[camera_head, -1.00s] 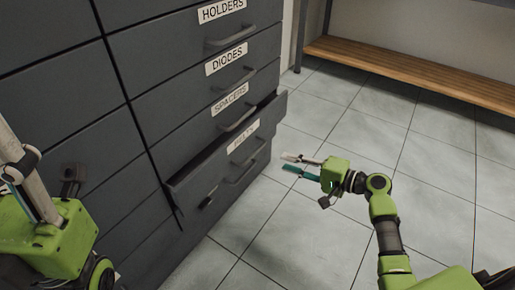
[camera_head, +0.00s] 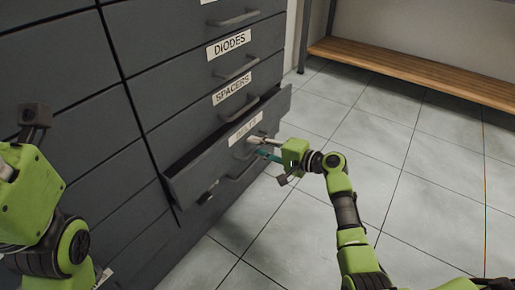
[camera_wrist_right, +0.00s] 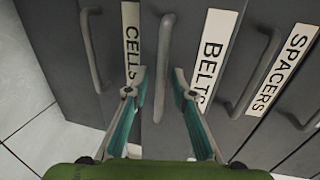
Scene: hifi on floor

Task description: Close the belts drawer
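The belts drawer (camera_head: 210,170) is dark grey and stands partly pulled out from the cabinet, its open top edge showing in the head view. Its white label (camera_head: 244,130) faces outward, and reads BELTS in the wrist view (camera_wrist_right: 214,55). My right gripper (camera_head: 258,147) is at the drawer front, near its handle. In the wrist view its two fingers are open, with the belts handle (camera_wrist_right: 164,68) in the gap between their tips. Contact with the handle cannot be told. My left gripper (camera_head: 25,195) is cut off at the left edge; its fingers are not clearly seen.
The diodes drawer (camera_head: 197,80) and spacers drawer (camera_head: 200,110) above are shut. The cells label (camera_wrist_right: 132,45) shows beside the belts drawer in the wrist view. A wooden bench (camera_head: 420,75) stands at the back right. The tiled floor (camera_head: 420,170) is clear.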

